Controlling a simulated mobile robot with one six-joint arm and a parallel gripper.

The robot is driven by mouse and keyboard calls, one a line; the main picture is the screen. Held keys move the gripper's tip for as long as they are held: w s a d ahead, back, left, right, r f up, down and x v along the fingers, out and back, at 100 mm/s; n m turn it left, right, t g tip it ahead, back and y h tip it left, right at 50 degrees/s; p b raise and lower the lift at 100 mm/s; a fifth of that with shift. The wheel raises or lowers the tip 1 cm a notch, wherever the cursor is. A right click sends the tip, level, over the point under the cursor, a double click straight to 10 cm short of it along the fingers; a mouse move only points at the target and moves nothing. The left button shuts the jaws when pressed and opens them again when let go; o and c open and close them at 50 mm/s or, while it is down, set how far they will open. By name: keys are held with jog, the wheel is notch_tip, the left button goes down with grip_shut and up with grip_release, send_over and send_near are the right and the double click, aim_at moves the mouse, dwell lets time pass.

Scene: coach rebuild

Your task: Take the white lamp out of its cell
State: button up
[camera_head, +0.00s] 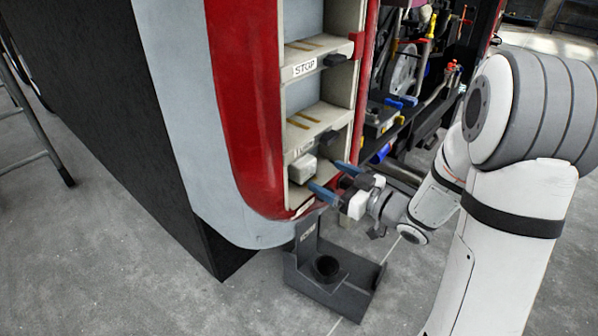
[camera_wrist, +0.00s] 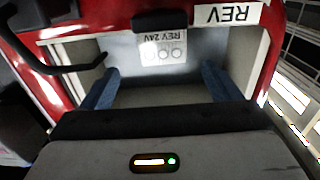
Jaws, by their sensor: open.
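The white lamp (camera_head: 303,168) sits in the lowest cell of the cream rack (camera_head: 292,128) in the head view, seen as a pale block. My gripper (camera_head: 322,173) is open at the mouth of this cell, its blue fingertips pointing at the lamp, one higher and one lower. In the wrist view, my gripper (camera_wrist: 162,80) has a finger on each side of a pale face with a "REV 24V" label (camera_wrist: 163,48). I cannot tell whether that face is the lamp or the cell's back, or whether the fingers touch anything. A "REV" label (camera_wrist: 227,14) marks the cell.
Cells above carry a "STOP" label (camera_head: 304,68) and black tabs. A red curved frame (camera_head: 247,110) borders the rack; cluttered coloured parts (camera_head: 405,100) fill the bay to the right. A dark grey holder (camera_head: 362,292) with a round socket stands below my gripper.

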aim_at(309, 165)
jog(key=x, duration=0.6)
jog(key=shift+a+r, duration=0.3)
jog(key=shift+r, duration=0.05)
jog(key=c, duration=1.1)
jog(key=shift+r, duration=0.1)
